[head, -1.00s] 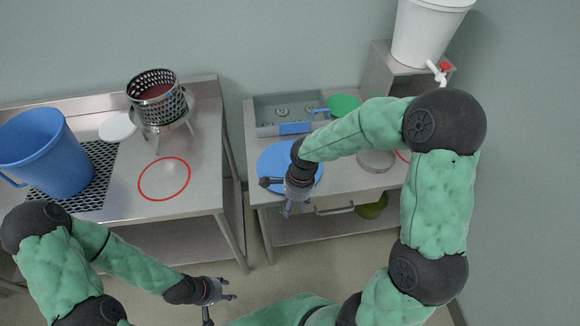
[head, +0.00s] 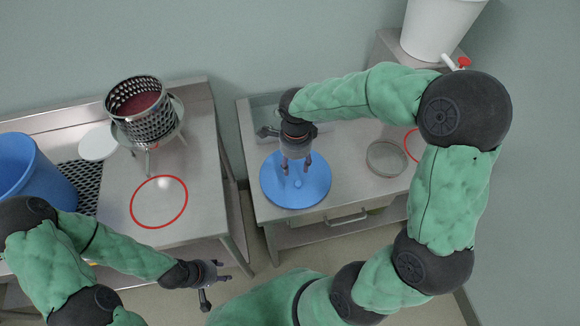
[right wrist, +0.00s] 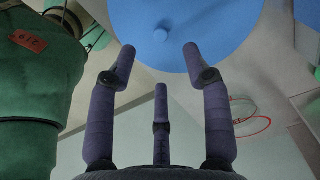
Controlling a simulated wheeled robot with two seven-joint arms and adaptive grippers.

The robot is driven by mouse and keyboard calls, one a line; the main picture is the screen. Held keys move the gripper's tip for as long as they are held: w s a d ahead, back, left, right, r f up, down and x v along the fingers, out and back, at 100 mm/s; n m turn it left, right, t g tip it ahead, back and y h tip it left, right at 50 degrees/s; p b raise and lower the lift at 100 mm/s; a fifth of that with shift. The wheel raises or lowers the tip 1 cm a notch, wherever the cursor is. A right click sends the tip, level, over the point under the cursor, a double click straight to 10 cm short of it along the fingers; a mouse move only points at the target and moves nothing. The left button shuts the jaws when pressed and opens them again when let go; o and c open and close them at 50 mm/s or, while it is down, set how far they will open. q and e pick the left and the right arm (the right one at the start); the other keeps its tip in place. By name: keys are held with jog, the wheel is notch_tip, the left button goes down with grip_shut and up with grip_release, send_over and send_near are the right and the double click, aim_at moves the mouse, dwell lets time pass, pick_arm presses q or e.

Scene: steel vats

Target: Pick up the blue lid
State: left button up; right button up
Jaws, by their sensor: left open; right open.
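The blue lid (head: 292,193) is a round disc with a small knob in its middle, lying on the right steel table in the head view. It also shows in the right wrist view (right wrist: 190,22), with its knob just beyond my fingertips. My right gripper (head: 297,164) is open and empty over the lid's far half, fingers pointing toward it; it also shows in the right wrist view (right wrist: 160,58). I cannot tell whether it touches the lid. My left gripper (head: 222,275) is open and empty, in front of the left table and away from the lid.
The right steel table (head: 340,150) also holds a round glass dish (head: 386,158) and a red ring mark (head: 413,145). A white bucket with a tap (head: 436,28) stands behind. The left table (head: 185,160) bears a perforated basket (head: 147,123), a white disc (head: 97,143) and a blue bucket (head: 32,175).

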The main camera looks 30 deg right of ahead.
aim_at(298, 183)
jog(key=f, duration=0.2)
jog(key=f+b, duration=0.1)
jog(key=f, duration=0.1)
jog(key=shift+s, duration=0.35)
jog(key=shift+w+f, duration=0.15)
jog(key=shift+f, duration=0.35)
jog(key=shift+d+f+b, duration=0.15)
jog(key=shift+f+b, duration=0.2)
jog(key=shift+f, duration=0.05)
jog(key=f, duration=0.1)
jog(key=f+b, duration=0.1)
jog(key=f, duration=0.1)
jog(key=shift+s+d+f, duration=0.25)
jog(key=shift+s+d, duration=0.05)
jog(key=shift+d, duration=0.05)
jog(key=shift+f+b, duration=0.3)
jog(key=shift+f, duration=0.2)
jog(key=shift+r, duration=0.1)
grip_shut()
